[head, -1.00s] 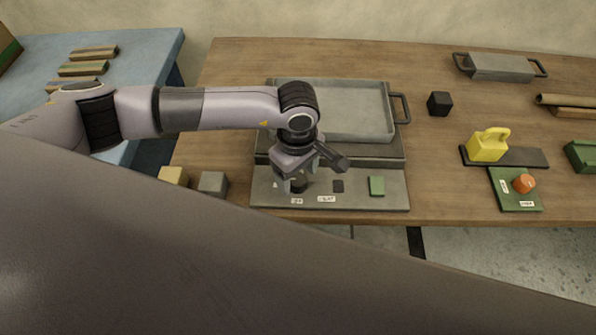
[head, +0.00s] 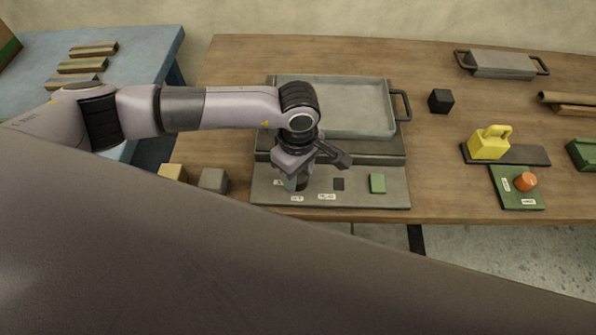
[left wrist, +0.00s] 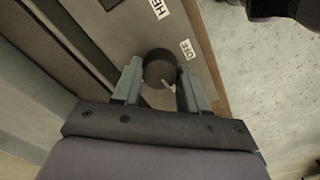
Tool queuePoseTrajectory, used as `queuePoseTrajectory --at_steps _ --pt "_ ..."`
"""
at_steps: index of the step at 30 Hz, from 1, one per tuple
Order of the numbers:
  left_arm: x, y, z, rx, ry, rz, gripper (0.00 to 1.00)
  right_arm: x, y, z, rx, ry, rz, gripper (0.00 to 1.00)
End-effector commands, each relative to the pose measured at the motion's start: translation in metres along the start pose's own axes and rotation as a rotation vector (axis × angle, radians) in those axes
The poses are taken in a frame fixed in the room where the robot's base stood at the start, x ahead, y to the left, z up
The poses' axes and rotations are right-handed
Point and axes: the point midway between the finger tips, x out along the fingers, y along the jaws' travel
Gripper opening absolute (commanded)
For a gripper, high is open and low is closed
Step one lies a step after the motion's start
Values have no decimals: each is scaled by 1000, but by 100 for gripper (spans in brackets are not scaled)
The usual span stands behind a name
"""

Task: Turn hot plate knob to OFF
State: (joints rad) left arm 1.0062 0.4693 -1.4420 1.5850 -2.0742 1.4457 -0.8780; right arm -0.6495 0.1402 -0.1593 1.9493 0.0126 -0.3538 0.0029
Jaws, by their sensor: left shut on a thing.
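The hot plate (head: 347,202) stands at the table's front edge, its front panel carrying small white labels. My left gripper (head: 297,184) points down over the left part of this panel. In the left wrist view the round dark knob (left wrist: 158,66) sits between the two fingers of the left gripper (left wrist: 160,74), which is shut on it. A pale pointer mark on the knob points down and right, towards the gripper body. The OFF label (left wrist: 188,49) lies up and right of the knob; a partly cut-off label (left wrist: 159,8) starting "HE" lies above.
A grey tray (head: 345,91) with a side handle lies on the hot plate. A dark square (head: 338,184) and a green block (head: 377,183) sit right of the gripper. Two small blocks, tan (head: 173,172) and grey (head: 213,180), stand left of the hot plate.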

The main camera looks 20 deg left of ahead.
Motion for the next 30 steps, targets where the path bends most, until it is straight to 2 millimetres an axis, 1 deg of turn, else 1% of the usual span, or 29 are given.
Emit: queuePoseTrajectory --at_steps 8,30 --pt "2 0 0 -215 1 1 12 10 0 14 0 0 0 0" --pt "1 0 0 -918 0 2 12 33 0 45 0 0 0 0"
